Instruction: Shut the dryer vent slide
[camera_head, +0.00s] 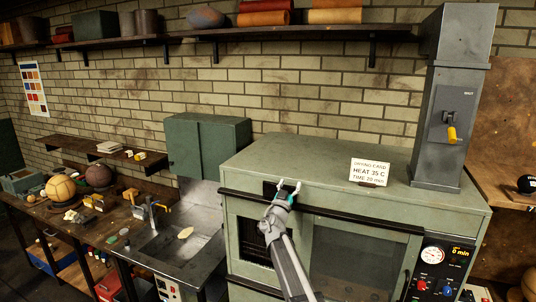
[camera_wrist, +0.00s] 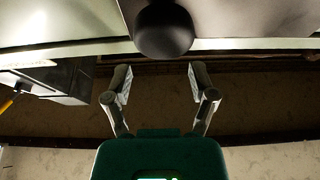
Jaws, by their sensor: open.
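The dryer (camera_head: 300,155) is a large grey-green cabinet in the middle right of the head view. A dark grey vent duct (camera_head: 435,145) rises from its top at the right, with a small label high on its face. A metal slide with a yellow handle (camera_head: 452,135) sits on the duct face below the label. How far the slide is open cannot be told. My gripper (camera_head: 289,188) is at the dryer's front top edge, well left of and below the handle. Its fingers are apart and empty in the wrist view (camera_wrist: 160,85). The duct seems to show there at the left (camera_wrist: 55,82).
A white drying card (camera_head: 369,171) stands on the dryer top between my gripper and the duct. A black rail (camera_head: 340,218) runs along the dryer front. A shelf (camera_head: 290,33) with leather rolls hangs above.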

